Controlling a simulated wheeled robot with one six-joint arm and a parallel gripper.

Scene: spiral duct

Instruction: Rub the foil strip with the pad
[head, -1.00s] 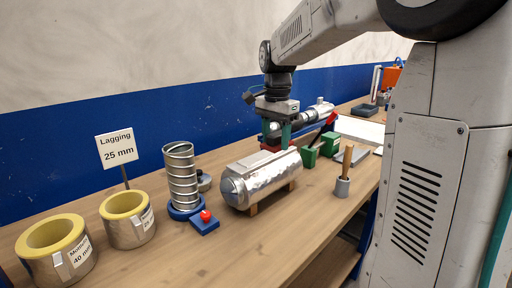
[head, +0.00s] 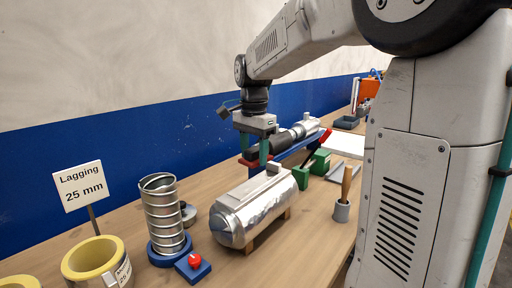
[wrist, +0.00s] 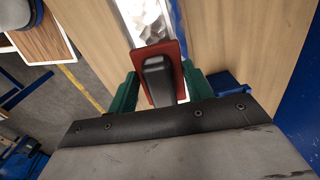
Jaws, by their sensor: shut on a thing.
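A shiny foil-wrapped cylinder (head: 255,212) lies on wooden supports on the bench. A paler flat strip (head: 258,187), seemingly the foil strip, runs along its top. My gripper (head: 263,155) is just beyond the cylinder's far end in the head view, pointing down. In the wrist view its green fingers (wrist: 157,88) are shut on the dark handle of a red pad (wrist: 143,62). A bright, crinkled metallic surface (wrist: 150,20) shows past the pad. The pad's underside is hidden, so I cannot tell whether it touches anything.
A spiral duct piece (head: 163,215) stands left of the cylinder, near a red-knobbed blue box (head: 193,266) and yellow-lined lagging (head: 95,260). Green blocks (head: 318,163) and a wooden-handled tool in a grey cup (head: 342,208) are right.

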